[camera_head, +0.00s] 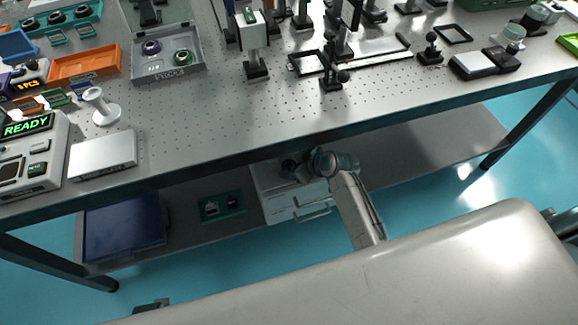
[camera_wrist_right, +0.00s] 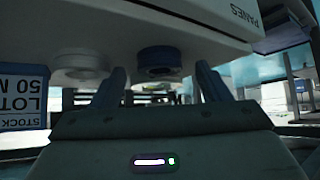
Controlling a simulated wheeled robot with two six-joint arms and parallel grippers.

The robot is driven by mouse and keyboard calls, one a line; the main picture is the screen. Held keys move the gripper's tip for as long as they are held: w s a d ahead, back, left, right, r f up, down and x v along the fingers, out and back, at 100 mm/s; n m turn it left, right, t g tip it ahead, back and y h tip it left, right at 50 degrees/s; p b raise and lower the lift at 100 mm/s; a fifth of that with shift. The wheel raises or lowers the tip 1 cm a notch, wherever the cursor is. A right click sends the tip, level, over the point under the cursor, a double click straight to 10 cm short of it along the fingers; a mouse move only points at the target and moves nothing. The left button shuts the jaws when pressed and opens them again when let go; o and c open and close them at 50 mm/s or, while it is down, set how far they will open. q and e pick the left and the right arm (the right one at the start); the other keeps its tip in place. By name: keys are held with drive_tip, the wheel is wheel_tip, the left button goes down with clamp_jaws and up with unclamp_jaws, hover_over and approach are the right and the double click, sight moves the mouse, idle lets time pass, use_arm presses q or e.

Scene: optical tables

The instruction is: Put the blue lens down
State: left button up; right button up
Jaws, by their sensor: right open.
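In the wrist view, a dark round mount with a blue-violet rim (camera_wrist_right: 159,64) shows just beyond the fingertips of my right gripper (camera_wrist_right: 160,80). It looks like the blue lens, but I cannot be sure. The two fingers stand apart on either side of it, open, and no grip on it shows. In the head view, my right gripper (camera_head: 290,165) is low, below the front edge of the table, at the top of a white drawer cabinet (camera_head: 284,208). The lens cannot be made out there. My left gripper is not in view.
The perforated table (camera_head: 230,125) overhangs the lower shelf (camera_head: 415,150). A grey tray (camera_head: 168,70) on the table holds a purple-ringed and a green-ringed part. A teal tray (camera_head: 238,212) and a dark blue panel (camera_head: 125,225) lie on the shelf. A pale label (camera_wrist_right: 22,100) shows at wrist-view left.

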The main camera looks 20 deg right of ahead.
drive_tip(key=shift+w+a+f, duration=0.2)
drive_tip(key=shift+w+f, duration=0.1)
drive_tip(key=shift+f, duration=0.05)
drive_tip(key=shift+c, duration=0.2)
drive_tip(key=c, duration=1.1)
drive_tip(key=shift+r, duration=0.2)
